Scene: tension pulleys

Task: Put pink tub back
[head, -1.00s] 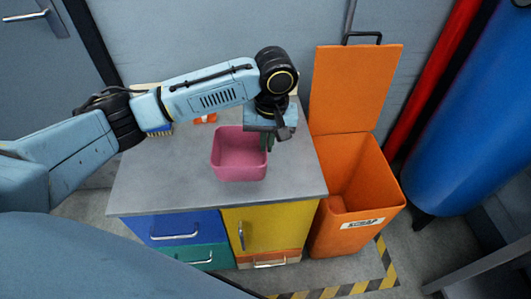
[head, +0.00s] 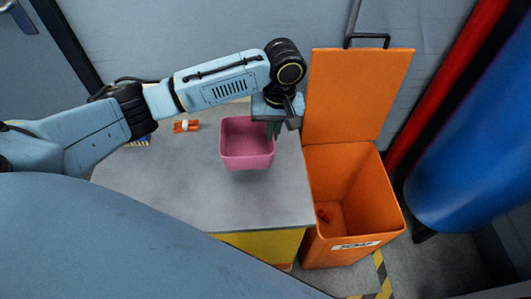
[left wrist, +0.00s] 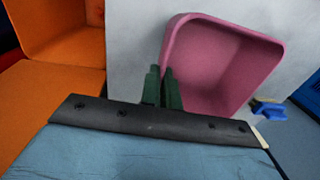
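The pink tub (head: 247,147) is upright and looks empty, over the right part of the grey worktop. My left gripper (head: 273,130) is at the tub's right wall. In the left wrist view, its two green fingers (left wrist: 162,88) are close together with the rim of the pink tub (left wrist: 220,65) between them. The gripper is shut on that wall. I cannot tell clearly whether the tub's base touches the worktop or hangs a little above it. My right gripper is not in view.
The grey worktop (head: 180,185) is clear in front of the tub. An orange and white item (head: 186,126) and a partly hidden blue item (head: 138,142) lie to its left. An open orange bin (head: 390,215) with a raised lid (head: 355,95) stands right of the worktop.

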